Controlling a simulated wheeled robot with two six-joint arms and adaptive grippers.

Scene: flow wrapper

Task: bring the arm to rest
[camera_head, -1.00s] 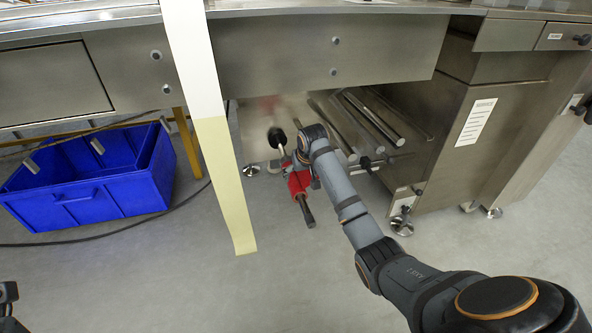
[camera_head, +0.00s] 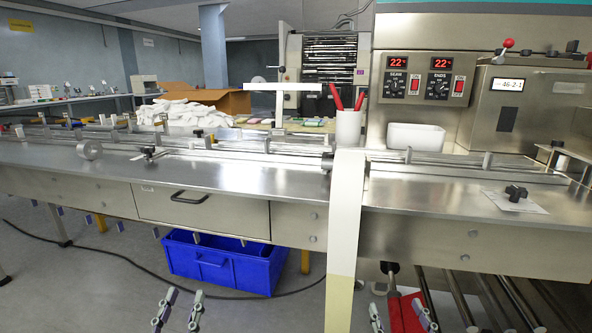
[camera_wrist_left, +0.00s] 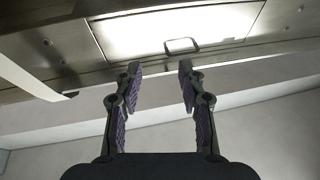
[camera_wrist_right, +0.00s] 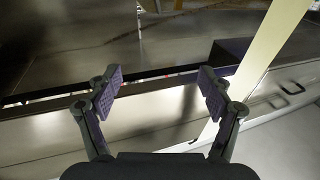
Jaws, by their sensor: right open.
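My left gripper (camera_head: 180,308) shows at the bottom edge of the head view, left of the middle, in front of the machine. Its fingers are apart and empty in the left wrist view (camera_wrist_left: 160,72). My right gripper (camera_head: 402,314) shows at the bottom edge, right of the pale post. Its fingers are apart with nothing between them in the right wrist view (camera_wrist_right: 158,84). Only the fingers of both grippers show in the head view; the arms are out of frame.
The machine's steel table (camera_head: 250,180) spans the view above both grippers. A blue crate (camera_head: 225,268) lies on the floor under the table. A red part (camera_head: 408,312) and metal bars show low behind my right gripper.

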